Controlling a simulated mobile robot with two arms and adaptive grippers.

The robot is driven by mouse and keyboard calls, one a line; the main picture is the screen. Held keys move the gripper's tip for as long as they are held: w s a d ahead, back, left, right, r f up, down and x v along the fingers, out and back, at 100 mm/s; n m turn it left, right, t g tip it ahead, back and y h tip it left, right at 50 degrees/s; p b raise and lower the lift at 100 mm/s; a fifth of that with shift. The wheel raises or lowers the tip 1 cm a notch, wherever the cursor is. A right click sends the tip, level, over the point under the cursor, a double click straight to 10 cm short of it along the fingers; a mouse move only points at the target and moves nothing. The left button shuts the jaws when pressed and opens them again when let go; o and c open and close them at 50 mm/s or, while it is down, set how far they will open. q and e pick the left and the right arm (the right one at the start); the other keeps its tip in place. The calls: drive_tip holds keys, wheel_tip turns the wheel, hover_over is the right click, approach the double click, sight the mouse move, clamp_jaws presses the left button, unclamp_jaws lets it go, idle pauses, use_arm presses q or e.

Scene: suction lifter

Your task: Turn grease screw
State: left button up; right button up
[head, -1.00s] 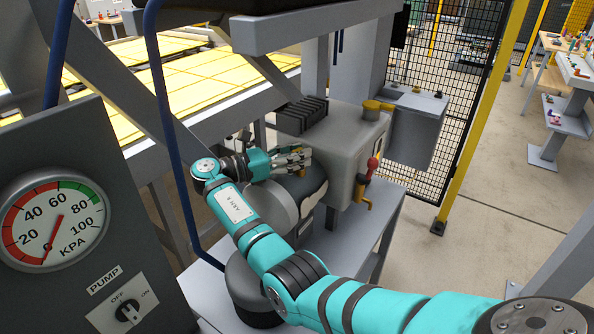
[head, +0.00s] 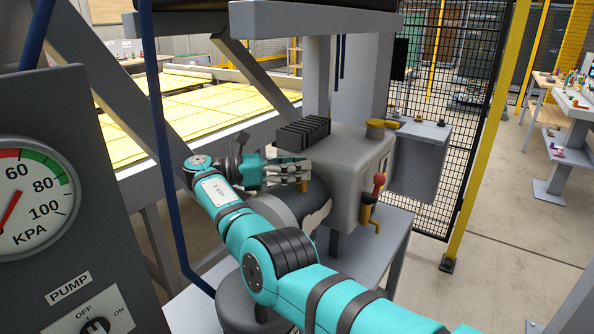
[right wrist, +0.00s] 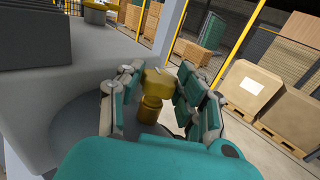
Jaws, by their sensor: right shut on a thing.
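The grease screw (right wrist: 154,92), a brass-yellow screw with a wide head and narrower neck, stands in the middle of the right wrist view. My right gripper (right wrist: 157,80) has its fingers on both sides of the head and is shut on it. In the head view my right gripper (head: 300,172) reaches over the dark round motor end beside the grey pump housing (head: 345,165). Only a small yellow bit of the screw (head: 304,187) shows there below the fingers. My left gripper is not in view.
A red-knobbed valve (head: 378,182) and a yellow cap (head: 376,128) are on the housing. The panel with a pressure gauge (head: 30,205) and pump switch (head: 95,325) stands at left. A blue hose (head: 165,180) runs down near my arm.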

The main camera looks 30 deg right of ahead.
drive_tip(key=shift+f, duration=0.15)
drive_tip(key=o, duration=1.2)
wheel_tip(320, 180, up, 10)
drive_tip(key=shift+r, duration=0.1)
